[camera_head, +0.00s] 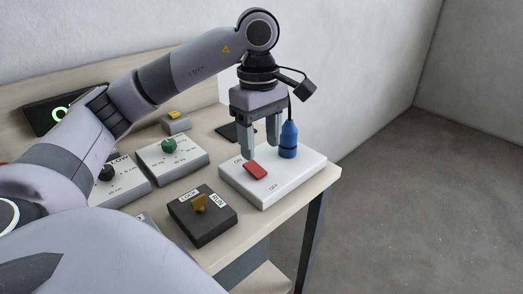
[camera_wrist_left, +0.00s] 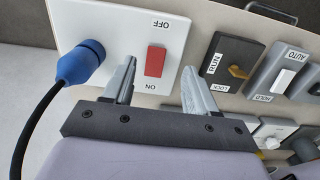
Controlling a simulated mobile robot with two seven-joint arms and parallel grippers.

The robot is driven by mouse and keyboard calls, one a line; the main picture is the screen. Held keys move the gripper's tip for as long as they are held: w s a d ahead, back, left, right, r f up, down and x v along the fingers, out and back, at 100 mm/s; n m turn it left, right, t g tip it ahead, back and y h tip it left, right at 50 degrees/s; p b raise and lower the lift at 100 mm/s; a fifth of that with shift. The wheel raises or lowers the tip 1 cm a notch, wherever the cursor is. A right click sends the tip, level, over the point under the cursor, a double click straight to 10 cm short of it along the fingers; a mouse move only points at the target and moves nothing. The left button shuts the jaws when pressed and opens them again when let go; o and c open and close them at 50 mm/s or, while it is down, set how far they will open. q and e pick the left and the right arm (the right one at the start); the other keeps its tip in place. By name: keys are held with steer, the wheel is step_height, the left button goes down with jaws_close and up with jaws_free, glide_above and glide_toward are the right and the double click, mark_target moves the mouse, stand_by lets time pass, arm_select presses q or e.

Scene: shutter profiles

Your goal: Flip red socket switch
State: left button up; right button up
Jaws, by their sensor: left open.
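The red switch (camera_head: 255,170) sits on a white socket plate (camera_head: 282,184) at the right end of the table, with ON and OFF printed beside it. A blue plug (camera_head: 288,140) with a black cable stands in the same plate. My left gripper (camera_head: 260,150) is open just above the plate, fingers pointing down near the ON side of the switch. In the left wrist view the red switch (camera_wrist_left: 155,61) shows between and beyond the two fingertips (camera_wrist_left: 160,72), with nothing held. I cannot tell whether a finger touches it. My right gripper is not in view.
A black LOCK/RUN box with a yellow knob (camera_head: 200,203) stands left of the socket plate. A box with a green knob (camera_head: 169,146) and a yellow-topped box (camera_head: 174,122) are farther back. The table's right edge lies close to the plate.

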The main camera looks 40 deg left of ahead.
mark_target(257, 170)
arm_select(q)
steer(key=shift+w+a+r, duration=0.15)
steer(key=shift+w+a, duration=0.15)
steer(key=shift+a, duration=0.4)
step_height(257, 170, down, 6)
steer(key=shift+s+r, duration=0.1)
steer(key=shift+r, duration=0.15)
steer(key=shift+f+b, duration=0.3)
steer(key=shift+f, duration=0.4)
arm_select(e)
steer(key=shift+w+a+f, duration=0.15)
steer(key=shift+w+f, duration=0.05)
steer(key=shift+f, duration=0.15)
arm_select(q)
steer(key=c, duration=1.1)
steer(key=shift+o, duration=0.2)
steer(key=shift+a+f+h+b, duration=0.1)
steer(key=shift+a+h+b, duration=0.1)
steer(key=shift+h+b, duration=0.25)
steer(key=shift+a+h+b, duration=0.15)
steer(key=shift+h+b, duration=0.2)
steer(key=shift+h, duration=0.5)
steer(key=shift+a+h, duration=0.1)
steer(key=shift+h, duration=0.4)
steer(key=shift+r, duration=0.2)
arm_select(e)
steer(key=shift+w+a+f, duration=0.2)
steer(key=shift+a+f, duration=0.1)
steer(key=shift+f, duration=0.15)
